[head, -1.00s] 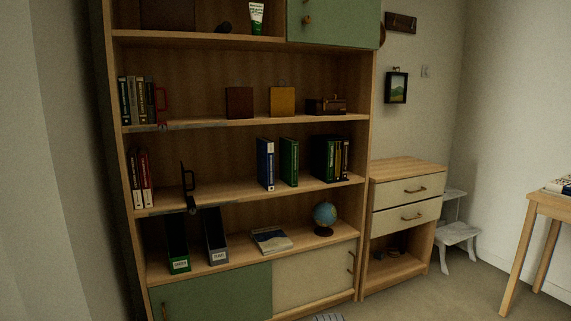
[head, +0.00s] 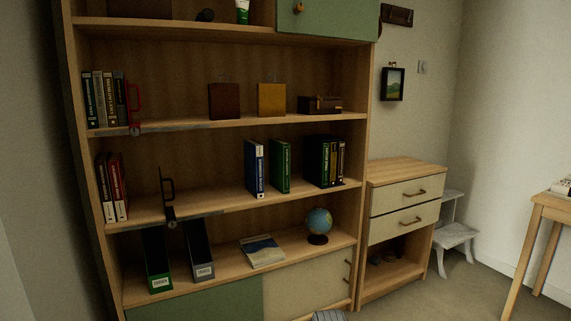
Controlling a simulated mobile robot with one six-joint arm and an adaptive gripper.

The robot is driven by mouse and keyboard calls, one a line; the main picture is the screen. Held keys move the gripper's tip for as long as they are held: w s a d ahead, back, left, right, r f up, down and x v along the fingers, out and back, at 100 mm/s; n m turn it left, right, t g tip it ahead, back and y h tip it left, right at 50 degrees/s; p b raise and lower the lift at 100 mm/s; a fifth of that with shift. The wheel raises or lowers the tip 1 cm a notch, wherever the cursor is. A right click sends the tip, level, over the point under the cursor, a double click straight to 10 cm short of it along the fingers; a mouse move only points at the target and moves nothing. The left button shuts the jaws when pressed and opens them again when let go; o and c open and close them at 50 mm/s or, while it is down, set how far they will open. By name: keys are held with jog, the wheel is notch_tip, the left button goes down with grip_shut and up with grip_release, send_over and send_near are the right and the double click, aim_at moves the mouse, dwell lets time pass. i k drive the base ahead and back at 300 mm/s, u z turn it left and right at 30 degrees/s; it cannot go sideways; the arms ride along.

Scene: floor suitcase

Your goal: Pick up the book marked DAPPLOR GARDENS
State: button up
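Several books stand on the bookcase, and their spine titles are too small for me to read, so I cannot tell which is marked DAPPLOR GARDENS. On the middle shelf are red and white books (head: 112,187) at the left, a blue book (head: 254,168), a green book (head: 281,166) and a dark group (head: 325,162) at the right. Dark and grey books (head: 103,99) stand at the left of the shelf above. A flat book with a blue and pale cover (head: 262,251) lies on the lower shelf. My gripper is not in view.
The bookcase (head: 220,124) fills the left and middle. A globe (head: 319,225) and two file holders (head: 199,249) stand on its lower shelf. A drawer cabinet (head: 405,190), a white step stool (head: 456,236) and a wooden table (head: 545,208) are at the right.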

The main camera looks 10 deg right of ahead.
aim_at(280, 150)
jog(key=i, duration=1.25)
jog(key=u, duration=0.05)
